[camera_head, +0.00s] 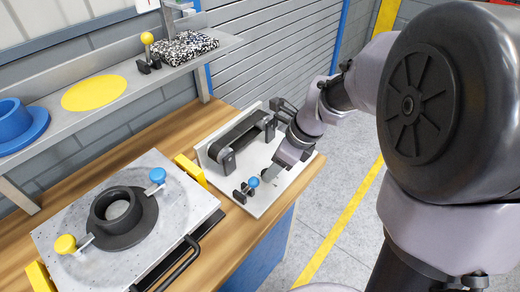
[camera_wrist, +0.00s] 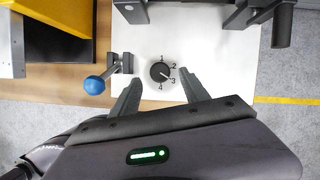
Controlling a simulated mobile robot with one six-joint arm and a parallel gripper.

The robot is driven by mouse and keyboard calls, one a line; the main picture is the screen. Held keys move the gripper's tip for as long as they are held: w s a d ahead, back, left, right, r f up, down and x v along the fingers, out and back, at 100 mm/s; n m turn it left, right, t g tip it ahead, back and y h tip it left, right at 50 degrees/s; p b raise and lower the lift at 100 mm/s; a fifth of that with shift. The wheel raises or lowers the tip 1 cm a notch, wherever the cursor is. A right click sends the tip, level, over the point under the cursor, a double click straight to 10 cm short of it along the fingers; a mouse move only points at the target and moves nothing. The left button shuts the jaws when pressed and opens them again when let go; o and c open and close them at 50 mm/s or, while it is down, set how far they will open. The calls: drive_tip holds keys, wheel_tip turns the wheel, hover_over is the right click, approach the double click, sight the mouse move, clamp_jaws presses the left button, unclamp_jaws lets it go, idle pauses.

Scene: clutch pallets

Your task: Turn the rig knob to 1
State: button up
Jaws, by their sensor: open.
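The rig knob (camera_wrist: 160,71) is a small round black dial on the white rig plate (camera_wrist: 215,45), with the numbers 1 to 4 printed around it. Its white mark seems to point to the lower right, towards 3. The 1 stands above the knob in the wrist view. My gripper (camera_wrist: 159,77) is open and empty, its two dark fingers apart below the knob, one towards each side. In the head view my gripper (camera_head: 277,171) is low over the front part of the rig plate (camera_head: 262,207), and the knob is not clearly visible there.
A blue-ball lever (camera_wrist: 95,85) stands just left of my fingers. The rig's black belt and rollers (camera_head: 240,137) lie behind. A pallet (camera_head: 65,210) with a black ring and yellow and blue clamps lies left on the wooden bench. A shelf (camera_head: 60,115) runs above.

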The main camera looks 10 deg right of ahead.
drive_tip(key=b+x, duration=0.1)
drive_tip(key=x, duration=0.2)
drive_tip(key=shift+c, duration=0.4)
clamp_jaws()
